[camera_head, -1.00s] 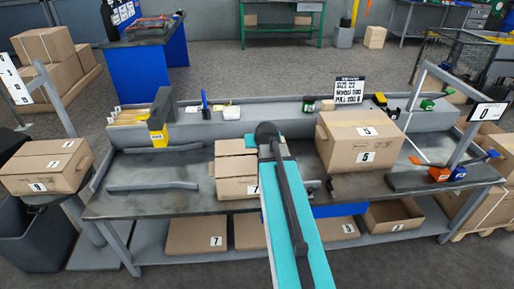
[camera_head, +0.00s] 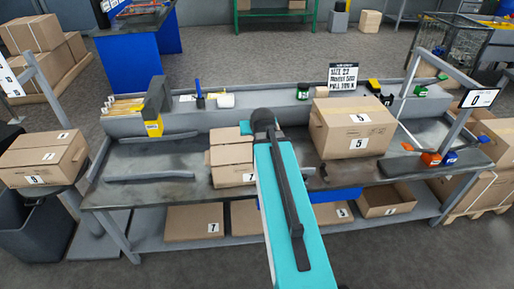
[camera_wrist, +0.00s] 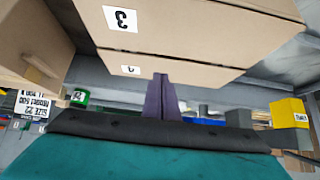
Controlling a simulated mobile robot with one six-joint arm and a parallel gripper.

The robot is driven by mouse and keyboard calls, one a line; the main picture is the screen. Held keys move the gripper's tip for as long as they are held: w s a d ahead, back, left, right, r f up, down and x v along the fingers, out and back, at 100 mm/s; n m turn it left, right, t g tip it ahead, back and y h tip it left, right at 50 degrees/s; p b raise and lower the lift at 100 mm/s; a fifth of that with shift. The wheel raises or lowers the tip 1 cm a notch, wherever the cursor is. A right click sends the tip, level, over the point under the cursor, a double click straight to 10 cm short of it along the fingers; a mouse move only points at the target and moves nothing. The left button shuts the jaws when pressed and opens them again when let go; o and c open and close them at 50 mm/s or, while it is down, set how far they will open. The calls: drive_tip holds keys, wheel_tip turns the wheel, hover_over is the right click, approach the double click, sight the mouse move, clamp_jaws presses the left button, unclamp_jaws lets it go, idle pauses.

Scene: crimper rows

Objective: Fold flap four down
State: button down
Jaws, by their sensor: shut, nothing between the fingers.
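In the head view a closed-looking carton (camera_head: 335,135) with white number labels stands right of my arm on the bench. A lower carton (camera_head: 230,165), partly hidden by my arm, shows a seam on its top. No flap marked four can be made out. In the wrist view my gripper's purple fingers (camera_wrist: 160,97) are together and empty, just below the edge of a cardboard box (camera_wrist: 190,25) in the picture. I cannot tell whether they touch it. The box bears an inverted-looking number label. My arm hides the gripper in the head view.
The grey bench (camera_head: 150,190) has raised bars on its left and a lower shelf with several flat cartons. A yellow holder (camera_head: 153,128) stands at the back left, a sign (camera_head: 343,76) at the back. Another carton (camera_head: 42,160) is left of the bench.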

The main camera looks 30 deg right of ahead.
drive_tip(key=shift+s+a+f, duration=0.15)
drive_tip(key=shift+s+a, duration=0.1)
drive_tip(key=shift+s, duration=0.2)
drive_tip(key=shift+s+a+f, duration=0.15)
drive_tip(key=shift+s+a, duration=0.05)
drive_tip(key=shift+s, duration=0.2)
drive_tip(key=shift+w+d+f+b, duration=0.1)
drive_tip(key=shift+w+f+b, duration=0.05)
drive_tip(key=shift+b, duration=0.5)
drive_tip(key=shift+w+b, duration=0.1)
drive_tip(key=shift+b, duration=0.45)
drive_tip(key=shift+b, duration=0.95)
drive_tip(key=b, duration=0.7)
drive_tip(key=shift+f, duration=0.15)
drive_tip(key=s+b, duration=0.1)
drive_tip(key=b, duration=0.5)
drive_tip(key=shift+a+b, duration=0.2)
drive_tip(key=shift+b, duration=0.2)
drive_tip(key=b, duration=0.2)
drive_tip(key=s+b, duration=0.1)
drive_tip(key=b, duration=0.2)
drive_tip(key=shift+s+a+f, duration=0.15)
drive_tip(key=shift+a, duration=0.2)
drive_tip(key=shift+s+a, duration=0.2)
drive_tip(key=shift+s, duration=0.2)
drive_tip(key=shift+s+a+f, duration=0.2)
drive_tip(key=shift+s+a, duration=0.1)
drive_tip(key=shift+s, duration=0.4)
